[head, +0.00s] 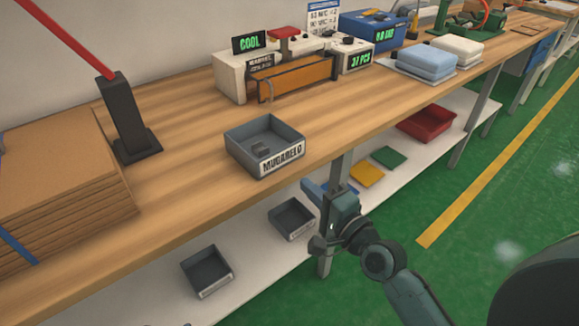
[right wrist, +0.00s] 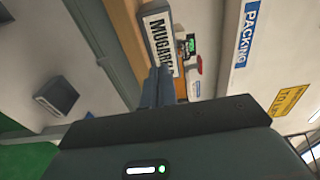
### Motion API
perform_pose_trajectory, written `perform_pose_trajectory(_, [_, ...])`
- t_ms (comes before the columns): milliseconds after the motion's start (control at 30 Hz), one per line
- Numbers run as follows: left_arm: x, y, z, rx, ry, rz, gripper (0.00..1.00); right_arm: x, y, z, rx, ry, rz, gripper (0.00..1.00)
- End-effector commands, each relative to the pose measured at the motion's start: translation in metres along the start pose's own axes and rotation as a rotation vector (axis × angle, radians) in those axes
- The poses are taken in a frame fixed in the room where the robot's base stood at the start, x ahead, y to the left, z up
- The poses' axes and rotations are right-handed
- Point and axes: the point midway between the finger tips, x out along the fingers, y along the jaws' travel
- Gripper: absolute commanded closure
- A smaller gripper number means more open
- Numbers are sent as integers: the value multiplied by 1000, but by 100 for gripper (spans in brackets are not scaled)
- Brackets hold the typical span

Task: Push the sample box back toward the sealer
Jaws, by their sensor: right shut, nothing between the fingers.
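The sample box (head: 265,145) is a grey open bin with a white label reading MUGARELO, upright near the front edge of the wooden bench. A small dark item lies in it. The sealer (head: 290,76), with an orange bar and a green COOL display, stands behind it at the back of the bench, with bare wood between. My right gripper (head: 308,188) is shut and empty, in front of the bench edge, below and right of the box. In the right wrist view its fingers (right wrist: 158,88) overlap the box's label (right wrist: 161,42); I cannot tell whether they touch. My left gripper is out of view.
Stacked cardboard (head: 60,190) and a black post with a red bar (head: 128,120) stand left. Small bins (head: 207,272) and a red tray (head: 426,123) sit on the lower shelf.

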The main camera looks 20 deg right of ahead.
Motion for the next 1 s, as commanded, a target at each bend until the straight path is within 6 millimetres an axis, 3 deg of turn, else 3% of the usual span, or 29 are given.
perform_pose_trajectory(200, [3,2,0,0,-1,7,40,46,0,0,0,-1,-1,100])
perform_pose_trajectory(400, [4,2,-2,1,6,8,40,70,0,0,-1,0,1,100])
perform_pose_trajectory(867, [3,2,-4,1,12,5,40,78,1,0,-1,0,2,100])
perform_pose_trajectory(1000, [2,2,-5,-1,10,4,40,93,0,0,0,0,1,100])
